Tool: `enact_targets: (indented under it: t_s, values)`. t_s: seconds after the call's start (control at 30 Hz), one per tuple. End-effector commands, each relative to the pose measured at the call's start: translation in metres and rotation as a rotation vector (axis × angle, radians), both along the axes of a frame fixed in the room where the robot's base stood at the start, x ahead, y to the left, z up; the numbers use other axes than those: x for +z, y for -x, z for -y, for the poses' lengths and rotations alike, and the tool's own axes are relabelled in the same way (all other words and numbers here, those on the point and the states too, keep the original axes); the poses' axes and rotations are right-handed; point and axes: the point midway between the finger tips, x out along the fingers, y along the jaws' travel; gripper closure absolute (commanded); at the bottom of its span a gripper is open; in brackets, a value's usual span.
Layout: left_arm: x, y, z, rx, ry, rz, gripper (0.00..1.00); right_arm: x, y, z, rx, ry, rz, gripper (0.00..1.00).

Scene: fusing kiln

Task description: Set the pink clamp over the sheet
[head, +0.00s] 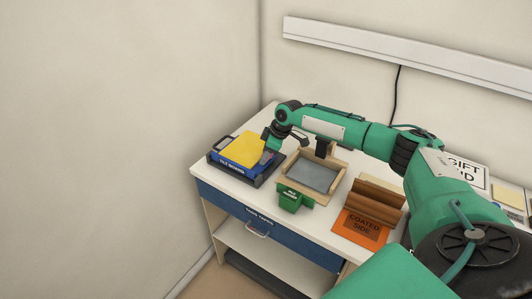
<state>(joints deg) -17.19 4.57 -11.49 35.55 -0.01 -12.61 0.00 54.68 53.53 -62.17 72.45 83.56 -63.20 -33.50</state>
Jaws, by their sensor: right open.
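A yellow sheet (238,148) lies on a blue block with white lettering (232,164), which sits in a dark tray (264,177) at the table's left end. A small dull grey-pink piece (266,158) is at the sheet's right edge, right by my right gripper; it may be the pink clamp, but it is too small to be sure. My right gripper (270,150) is open, pointing down at the right side of the block. Its fingertips are small and partly merge with that piece, so contact cannot be told. My left gripper is not in view.
Further right are a brown wooden rack (374,198) and an orange "COATED SIDE" card (356,229). My right arm spans above the table's back.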

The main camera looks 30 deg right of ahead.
Motion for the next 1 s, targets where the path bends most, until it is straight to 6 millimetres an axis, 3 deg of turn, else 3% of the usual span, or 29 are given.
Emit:
enact_targets:
  t_s: [0.1,0.3,0.67,1.0]
  values:
    - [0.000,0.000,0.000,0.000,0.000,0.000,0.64,0.000,0.000,0.000,0.000,0.000,0.000,0.60]
    - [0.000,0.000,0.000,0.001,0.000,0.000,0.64,0.000,0.000,0.000,0.000,0.000,0.000,0.99]
    - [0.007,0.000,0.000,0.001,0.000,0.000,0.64,0.002,-0.001,-0.001,-0.038,-0.001,0.000,1.00]
    - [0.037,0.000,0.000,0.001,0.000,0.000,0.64,0.006,-0.010,-0.006,-0.260,-0.002,-0.001,1.00]
